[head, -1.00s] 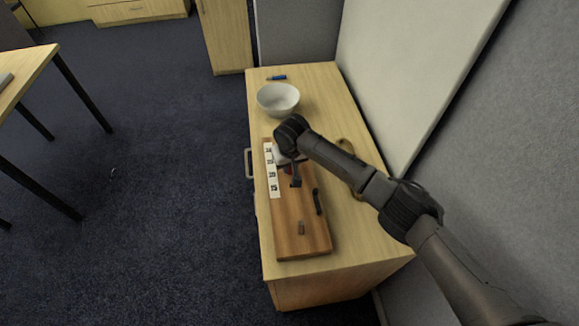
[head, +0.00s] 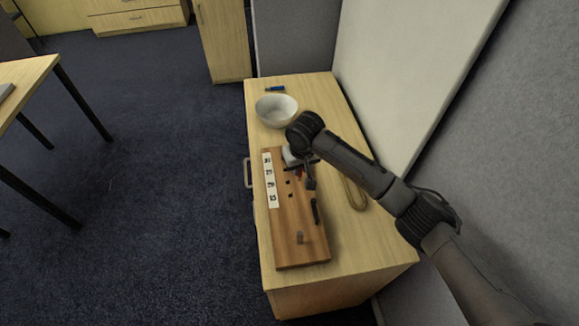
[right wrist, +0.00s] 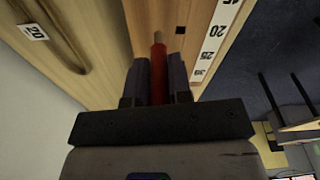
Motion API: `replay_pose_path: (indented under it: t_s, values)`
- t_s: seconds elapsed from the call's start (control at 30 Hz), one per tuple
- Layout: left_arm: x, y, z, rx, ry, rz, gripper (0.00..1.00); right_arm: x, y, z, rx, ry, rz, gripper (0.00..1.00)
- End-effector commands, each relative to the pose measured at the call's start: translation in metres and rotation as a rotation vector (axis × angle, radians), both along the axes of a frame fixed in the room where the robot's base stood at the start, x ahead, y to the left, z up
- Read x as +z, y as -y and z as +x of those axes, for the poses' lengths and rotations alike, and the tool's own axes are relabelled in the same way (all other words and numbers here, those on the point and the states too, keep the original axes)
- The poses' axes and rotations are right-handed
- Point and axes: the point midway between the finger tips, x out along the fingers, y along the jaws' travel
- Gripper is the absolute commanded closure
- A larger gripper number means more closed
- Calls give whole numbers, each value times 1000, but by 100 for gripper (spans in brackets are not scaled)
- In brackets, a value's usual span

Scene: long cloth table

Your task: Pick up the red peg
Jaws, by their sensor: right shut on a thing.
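The red peg (right wrist: 158,80) stands between the two fingers of my right gripper (right wrist: 160,75) in the right wrist view. The gripper is shut on it. The peg's pale tip points toward the wooden board, beside a dark square hole. In the head view, a little of the red peg (head: 299,173) shows next to my right gripper (head: 309,183), above the board's far half. The wooden board (head: 287,222) has dark holes and a white number strip (head: 270,182) along its left edge. My left gripper is out of view.
A white bowl (head: 276,111) and a small blue object (head: 275,88) are at the table's far end. A black piece (head: 315,211) and a grey-brown peg (head: 300,237) are on the board. A tan loop (head: 357,194) lies right of the board. A grey partition (head: 480,150) bounds the right side.

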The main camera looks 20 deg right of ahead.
Motion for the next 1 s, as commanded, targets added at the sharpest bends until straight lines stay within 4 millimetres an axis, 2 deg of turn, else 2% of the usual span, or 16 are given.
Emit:
replay_pose_path:
  t_s: [0.1, 0.4, 0.7, 1.0]
  values:
    - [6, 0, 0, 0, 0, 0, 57, 13, 15, -15, 0, 0, 0, 100]
    - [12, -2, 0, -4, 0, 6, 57, 35, 40, -43, 0, 0, -1, 100]
    - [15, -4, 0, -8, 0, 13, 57, 46, 52, -55, 0, -1, 0, 100]
    - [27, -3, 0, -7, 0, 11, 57, 56, 53, -58, 1, 0, 0, 100]
